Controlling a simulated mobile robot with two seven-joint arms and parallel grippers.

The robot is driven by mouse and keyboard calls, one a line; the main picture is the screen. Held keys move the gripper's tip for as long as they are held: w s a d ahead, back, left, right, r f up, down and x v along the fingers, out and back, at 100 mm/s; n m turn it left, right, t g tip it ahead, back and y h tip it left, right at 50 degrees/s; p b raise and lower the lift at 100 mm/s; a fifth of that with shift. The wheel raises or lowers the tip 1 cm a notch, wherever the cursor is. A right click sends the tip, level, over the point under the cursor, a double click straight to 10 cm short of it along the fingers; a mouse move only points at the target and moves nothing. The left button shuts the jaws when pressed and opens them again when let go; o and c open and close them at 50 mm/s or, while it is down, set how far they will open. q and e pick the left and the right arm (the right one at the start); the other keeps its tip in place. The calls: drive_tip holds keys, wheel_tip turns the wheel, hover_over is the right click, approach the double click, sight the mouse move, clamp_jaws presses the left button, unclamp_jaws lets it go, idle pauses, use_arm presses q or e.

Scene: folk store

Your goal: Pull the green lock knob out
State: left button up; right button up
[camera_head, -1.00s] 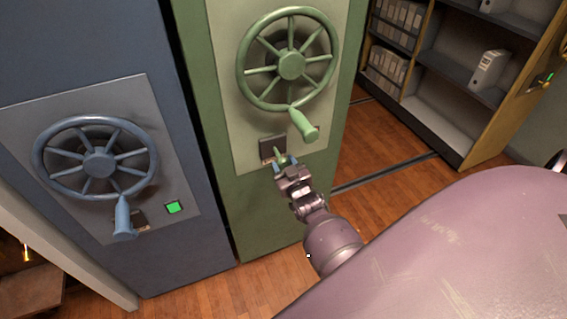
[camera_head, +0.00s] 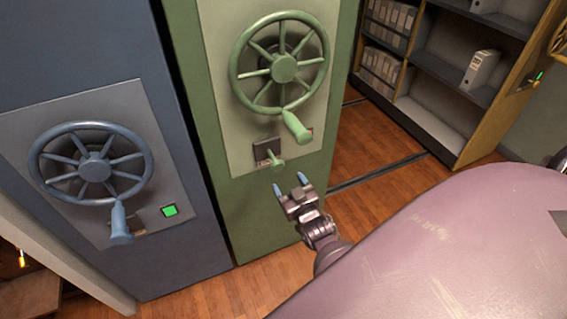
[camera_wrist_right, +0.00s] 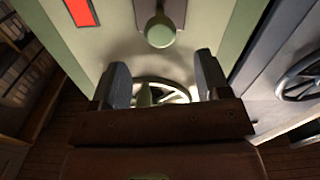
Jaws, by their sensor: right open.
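The green lock knob (camera_head: 274,160) sticks out from a dark square plate (camera_head: 266,150) on the green cabinet, below the green handwheel (camera_head: 279,68). In the right wrist view the knob (camera_wrist_right: 160,31) shows its round end, beyond and between the fingertips. My right gripper (camera_head: 290,186) is open and empty, below and a little right of the knob, apart from it. Its two blue-tipped fingers also show in the right wrist view (camera_wrist_right: 162,80). My left gripper is not in view.
The green wheel's handle (camera_head: 297,126) hangs just above the knob. A blue cabinet with a blue handwheel (camera_head: 91,167) and a green lit square (camera_head: 169,211) stands at left. Shelves with box files (camera_head: 481,69) stand at back right. Wooden floor (camera_head: 372,142) is clear between.

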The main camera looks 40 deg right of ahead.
drive_tip(key=shift+v, duration=1.75)
drive_tip(key=s+a+f+n+g+y, duration=0.1)
drive_tip(key=s+a+f+g+y, duration=0.1)
drive_tip(key=s, duration=0.6)
drive_tip(key=s+a+f+g+y, duration=0.1)
drive_tip(key=s+a+f+g, duration=0.1)
drive_tip(key=s+a+g, duration=0.2)
drive_tip(key=s+a, duration=0.1)
drive_tip(key=s, duration=0.2)
drive_tip(key=shift+s+f+n+y, duration=0.2)
drive_tip(key=shift+s+n+y, duration=0.2)
